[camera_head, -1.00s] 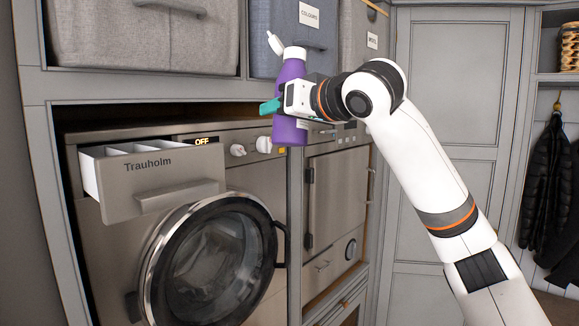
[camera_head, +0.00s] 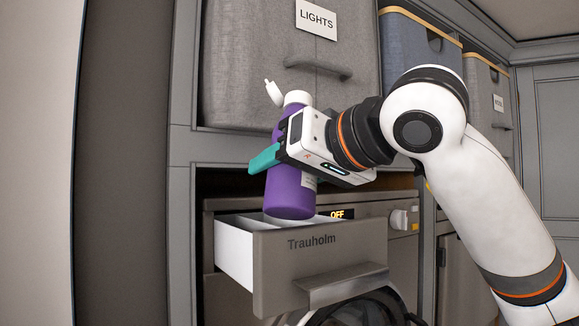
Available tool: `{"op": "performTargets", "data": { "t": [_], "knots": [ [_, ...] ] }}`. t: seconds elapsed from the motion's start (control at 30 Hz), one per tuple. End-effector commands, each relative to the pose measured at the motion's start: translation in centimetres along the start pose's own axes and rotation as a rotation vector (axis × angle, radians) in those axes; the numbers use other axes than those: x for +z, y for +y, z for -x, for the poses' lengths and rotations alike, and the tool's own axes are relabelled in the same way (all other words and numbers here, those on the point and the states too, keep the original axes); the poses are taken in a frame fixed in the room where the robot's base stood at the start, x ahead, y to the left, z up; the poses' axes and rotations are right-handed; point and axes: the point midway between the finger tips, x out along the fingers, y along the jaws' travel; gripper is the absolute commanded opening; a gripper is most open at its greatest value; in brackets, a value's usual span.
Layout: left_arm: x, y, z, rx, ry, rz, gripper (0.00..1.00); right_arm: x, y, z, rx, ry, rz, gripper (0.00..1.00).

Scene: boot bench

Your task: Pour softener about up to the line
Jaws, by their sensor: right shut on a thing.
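The purple softener bottle (camera_head: 290,190) has its white flip cap (camera_head: 273,93) open. My right gripper (camera_head: 275,155) is shut around the bottle's middle and holds it nearly upright, with a slight tilt. In the picture the bottle's base overlaps the back of the pulled-out detergent drawer (camera_head: 320,262), marked Trauholm. I cannot tell how high the bottle is above the drawer. The drawer has white walls and compartments (camera_head: 238,248), partly hidden by the bottle and the drawer front. No fill line can be made out. My left gripper is not in view.
The round door (camera_head: 355,312) shows at the bottom edge. A grey LIGHTS bin (camera_head: 290,70) stands on the shelf close above the bottle. Open space lies left of the drawer.

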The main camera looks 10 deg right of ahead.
Motion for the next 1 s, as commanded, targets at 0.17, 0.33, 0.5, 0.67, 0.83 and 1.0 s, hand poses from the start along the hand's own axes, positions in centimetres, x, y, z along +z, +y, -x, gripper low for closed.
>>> {"op": "performTargets", "data": {
  "t": [0.17, 0.33, 0.5, 0.67, 0.83, 1.0],
  "knots": [
    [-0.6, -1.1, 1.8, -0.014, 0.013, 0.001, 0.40, 0.0, 0.8, 0.7, 0.001, 0.127, -0.155, 0.19],
    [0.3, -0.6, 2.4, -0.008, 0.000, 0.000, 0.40, -1.1, 1.4, 1.0, 0.002, 0.254, -0.305, 0.19],
    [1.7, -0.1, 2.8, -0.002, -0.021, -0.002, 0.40, -1.9, 1.7, 1.3, 0.002, 0.340, -0.410, 0.19],
    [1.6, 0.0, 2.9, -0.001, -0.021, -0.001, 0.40, -2.3, 1.9, 1.5, 0.001, 0.378, -0.457, 0.19],
    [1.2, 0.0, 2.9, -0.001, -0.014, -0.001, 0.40, -2.4, 1.9, 1.5, 0.001, 0.385, -0.467, 0.19],
    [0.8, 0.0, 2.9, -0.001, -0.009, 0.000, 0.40, -2.4, 1.9, 1.5, 0.001, 0.384, -0.465, 0.19]
  ]
}}
